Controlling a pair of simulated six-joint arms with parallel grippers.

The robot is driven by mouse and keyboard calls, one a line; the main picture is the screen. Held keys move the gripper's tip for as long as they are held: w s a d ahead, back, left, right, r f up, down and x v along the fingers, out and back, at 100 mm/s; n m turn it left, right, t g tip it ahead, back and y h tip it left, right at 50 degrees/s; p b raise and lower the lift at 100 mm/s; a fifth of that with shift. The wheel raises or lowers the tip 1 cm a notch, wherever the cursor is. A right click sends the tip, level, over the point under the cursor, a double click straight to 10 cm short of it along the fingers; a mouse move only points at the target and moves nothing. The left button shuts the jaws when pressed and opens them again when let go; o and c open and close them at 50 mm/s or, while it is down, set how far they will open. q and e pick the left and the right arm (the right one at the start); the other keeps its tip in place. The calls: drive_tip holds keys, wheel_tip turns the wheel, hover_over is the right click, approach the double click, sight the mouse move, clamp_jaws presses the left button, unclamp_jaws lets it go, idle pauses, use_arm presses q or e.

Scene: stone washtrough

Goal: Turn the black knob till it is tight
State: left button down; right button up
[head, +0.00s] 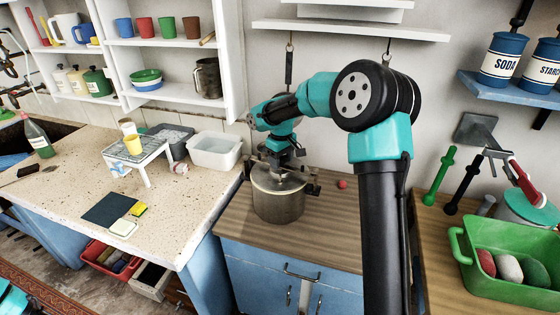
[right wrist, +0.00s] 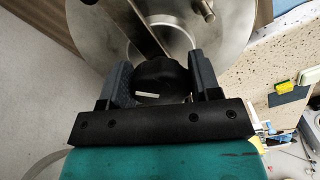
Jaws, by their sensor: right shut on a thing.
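The black knob (right wrist: 160,75) is on the metal lid (right wrist: 95,25) of a steel pot. A short pale mark shows on the knob's side. My right gripper (right wrist: 160,64) is shut on the knob from above, with one finger on each side of it. In the head view my right gripper (head: 284,161) points down at the lid of the pot (head: 278,207), and the knob is hidden under it. A bar crosses the lid in the right wrist view. My left gripper is not in view.
The pot stands on a wooden counter (head: 330,235), with a small red ball (head: 342,184) to its right. A white basin (head: 215,152) and a small white stand (head: 140,155) are on the speckled counter at left. A green tub (head: 500,280) stands at the right.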

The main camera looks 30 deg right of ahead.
drive_tip(key=m, duration=0.3)
drive_tip(key=shift+m, duration=0.3)
drive_tip(key=m, duration=0.3)
drive_tip(key=shift+m, duration=0.3)
drive_tip(key=o, duration=0.7)
